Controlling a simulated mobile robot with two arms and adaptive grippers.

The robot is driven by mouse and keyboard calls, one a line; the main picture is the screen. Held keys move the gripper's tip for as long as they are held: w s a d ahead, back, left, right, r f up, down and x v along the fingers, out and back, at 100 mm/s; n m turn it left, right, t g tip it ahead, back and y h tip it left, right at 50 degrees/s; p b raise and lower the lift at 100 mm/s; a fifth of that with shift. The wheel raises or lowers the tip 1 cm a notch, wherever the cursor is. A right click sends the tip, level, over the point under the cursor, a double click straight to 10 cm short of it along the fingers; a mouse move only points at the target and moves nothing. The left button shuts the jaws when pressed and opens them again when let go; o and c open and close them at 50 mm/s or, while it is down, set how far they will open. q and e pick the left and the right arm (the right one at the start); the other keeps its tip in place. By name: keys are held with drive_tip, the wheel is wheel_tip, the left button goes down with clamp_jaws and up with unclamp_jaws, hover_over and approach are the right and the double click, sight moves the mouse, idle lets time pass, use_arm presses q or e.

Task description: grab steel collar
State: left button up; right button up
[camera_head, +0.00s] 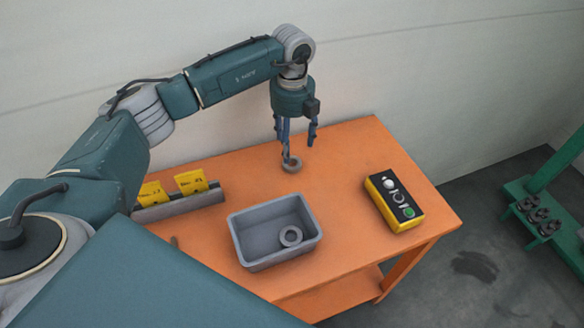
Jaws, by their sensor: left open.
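A grey steel collar (291,165), a small ring, is at the back of the orange table (345,155). My left gripper (298,150) points down over it with its fingers apart. One finger's tip reaches the ring; I cannot tell whether it touches it or only overlaps it in the picture. A second ring-shaped collar (291,236) lies inside the grey bin (240,252), near its right side. My right gripper is not in view.
A yellow and black control box (394,202) with buttons lies on the table's right side. A grey holder (180,208) with yellow cards stands at left. The wall is close behind the table. A green rack (550,205) stands at far right. The table's back right is clear.

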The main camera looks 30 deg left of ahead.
sight(292, 166)
use_arm(q)
drive_tip(key=shift+w+f, duration=0.1)
drive_tip(key=shift+f, duration=0.6)
drive_tip(key=shift+f+b, duration=0.6)
drive_tip(key=shift+f, duration=0.15)
wheel_tip(292, 166, down, 3)
drive_tip(key=b, duration=0.2)
drive_tip(key=shift+f+b, duration=0.2)
drive_tip(key=shift+b, duration=0.1)
drive_tip(key=shift+f, duration=0.15)
drive_tip(key=c, duration=1.2)
drive_tip(key=shift+c, duration=1)
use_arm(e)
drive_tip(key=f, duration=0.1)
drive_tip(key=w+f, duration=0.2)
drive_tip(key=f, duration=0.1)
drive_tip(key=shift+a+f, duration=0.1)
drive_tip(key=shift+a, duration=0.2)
